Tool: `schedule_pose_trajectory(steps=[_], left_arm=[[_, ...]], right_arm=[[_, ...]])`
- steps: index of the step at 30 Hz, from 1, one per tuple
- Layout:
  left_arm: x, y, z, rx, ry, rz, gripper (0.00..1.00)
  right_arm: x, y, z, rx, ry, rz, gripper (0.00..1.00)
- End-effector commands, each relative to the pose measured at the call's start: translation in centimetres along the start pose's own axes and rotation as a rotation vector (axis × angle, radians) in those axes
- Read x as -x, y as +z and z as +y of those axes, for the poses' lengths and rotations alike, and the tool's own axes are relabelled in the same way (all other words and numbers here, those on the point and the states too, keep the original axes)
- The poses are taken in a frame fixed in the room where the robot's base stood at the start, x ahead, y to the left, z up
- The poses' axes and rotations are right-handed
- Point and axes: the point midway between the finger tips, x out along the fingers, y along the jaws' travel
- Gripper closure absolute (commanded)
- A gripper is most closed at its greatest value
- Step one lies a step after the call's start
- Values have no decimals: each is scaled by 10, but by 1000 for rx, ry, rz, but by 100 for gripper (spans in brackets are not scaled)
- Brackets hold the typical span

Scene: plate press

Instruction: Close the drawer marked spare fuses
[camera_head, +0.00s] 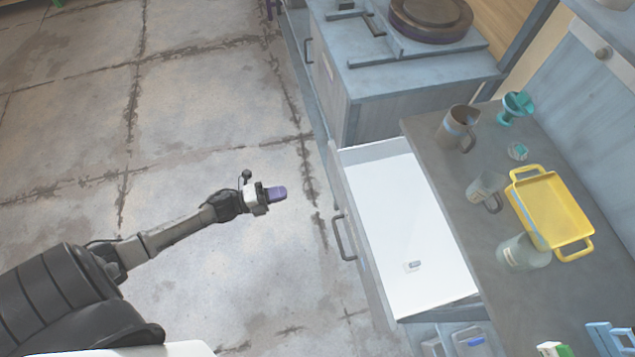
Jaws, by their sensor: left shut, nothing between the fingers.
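An open drawer (400,215) with a white interior sticks out from under the grey counter, toward the left. Its dark bar handle (344,238) is on the front panel. I cannot read any label on the drawer front from this angle. My left gripper (277,193) is shut and empty, over the floor to the left of the drawer front, apart from the handle. My right gripper is not in view.
A blue-grey cabinet with a round plate (430,18) stands beyond. The floor (200,110) left of the drawer is clear.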

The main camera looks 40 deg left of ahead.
Motion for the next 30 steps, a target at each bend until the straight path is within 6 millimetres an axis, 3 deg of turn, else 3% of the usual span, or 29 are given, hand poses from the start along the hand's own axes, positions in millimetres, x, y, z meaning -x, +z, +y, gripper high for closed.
schedule_pose_trajectory(steps=[5,21,30], left_arm=[[-17,-1,-1,-8,-11,12,100],[-111,-2,-1,-7,-10,10,100],[-136,-2,-1,-6,-7,9,100]], right_arm=[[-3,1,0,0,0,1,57],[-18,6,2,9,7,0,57],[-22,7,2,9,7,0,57]])
